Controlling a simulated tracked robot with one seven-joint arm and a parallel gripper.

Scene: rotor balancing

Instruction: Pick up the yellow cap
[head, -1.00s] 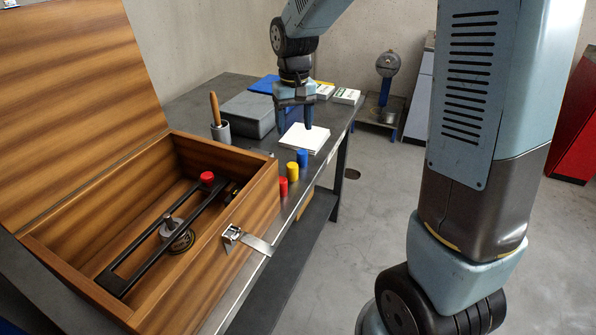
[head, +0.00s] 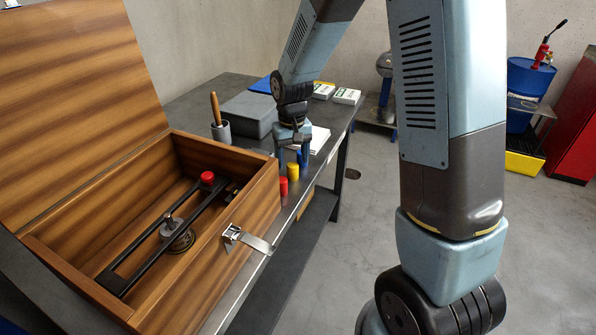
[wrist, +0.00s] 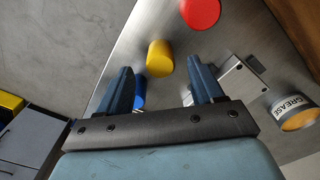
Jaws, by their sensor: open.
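The yellow cap (head: 293,172) stands on the metal table near its front edge, between a red cap (head: 283,187) and a blue cap (head: 301,157). In the wrist view the yellow cap (wrist: 160,58) lies ahead of my gripper (wrist: 168,82), in line with the gap between the fingers. My gripper is open and empty, and in the head view it (head: 292,160) hangs close to the caps. The blue cap (wrist: 139,93) is partly hidden by the left finger. The red cap (wrist: 200,12) is farther ahead.
An open wooden box (head: 270,200) with a black frame inside stands at the left of the caps. A grey case (head: 248,112) and white papers (head: 320,137) are behind.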

